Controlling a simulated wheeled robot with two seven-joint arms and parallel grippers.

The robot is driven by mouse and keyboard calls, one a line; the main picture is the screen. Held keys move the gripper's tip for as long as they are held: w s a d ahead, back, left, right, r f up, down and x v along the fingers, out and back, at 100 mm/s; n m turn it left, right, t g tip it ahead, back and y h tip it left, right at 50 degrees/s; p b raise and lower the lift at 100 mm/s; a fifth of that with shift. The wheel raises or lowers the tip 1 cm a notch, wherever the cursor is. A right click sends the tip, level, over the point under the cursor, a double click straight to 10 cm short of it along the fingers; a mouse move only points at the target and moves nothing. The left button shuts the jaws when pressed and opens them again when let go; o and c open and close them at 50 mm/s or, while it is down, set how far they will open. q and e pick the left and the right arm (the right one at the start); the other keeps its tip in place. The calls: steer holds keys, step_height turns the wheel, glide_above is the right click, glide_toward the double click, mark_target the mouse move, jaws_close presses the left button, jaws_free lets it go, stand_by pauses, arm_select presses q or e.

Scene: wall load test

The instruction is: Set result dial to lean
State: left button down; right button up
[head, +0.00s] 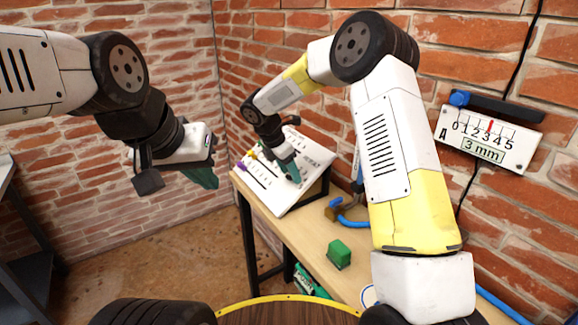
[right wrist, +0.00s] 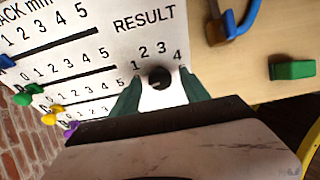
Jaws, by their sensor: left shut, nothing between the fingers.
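The result dial is a small black round knob (right wrist: 159,77) under the word RESULT, with the numbers 1 to 4 around it. It sits on a white tilted board (head: 262,185); I cannot make out where its pointer faces. My right gripper (head: 291,170) is at the board. In the right wrist view its two green fingers stand on either side of the knob, apart, with a gap visible at each side. In the head view the gripper and arm hide the dial. My left gripper (head: 208,178) is shut and empty in the air, left of the board.
Green (right wrist: 22,98), yellow (right wrist: 50,116) and purple (right wrist: 71,128) sliders sit at the board's scales. A green block (head: 339,253) and a blue-handled tool (head: 345,213) lie on the wooden bench. A wall gauge (head: 490,137) reads 3 mm.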

jaws_close()
steer(key=shift+m, duration=0.3)
steer(key=m+t, duration=0.1)
steer(key=m, duration=0.2)
steer(key=shift+s+m, duration=0.1)
steer(key=shift+m, duration=0.2)
steer(key=m, duration=0.3)
steer(key=shift+t, duration=0.4)
steer(key=m, duration=0.3)
steer(key=shift+s+m+t, duration=0.15)
steer(key=shift+m+t, duration=0.25)
steer(key=shift+f+m+t, duration=0.1)
steer(key=shift+m+t, duration=0.3)
steer(key=shift+m, duration=1.6)
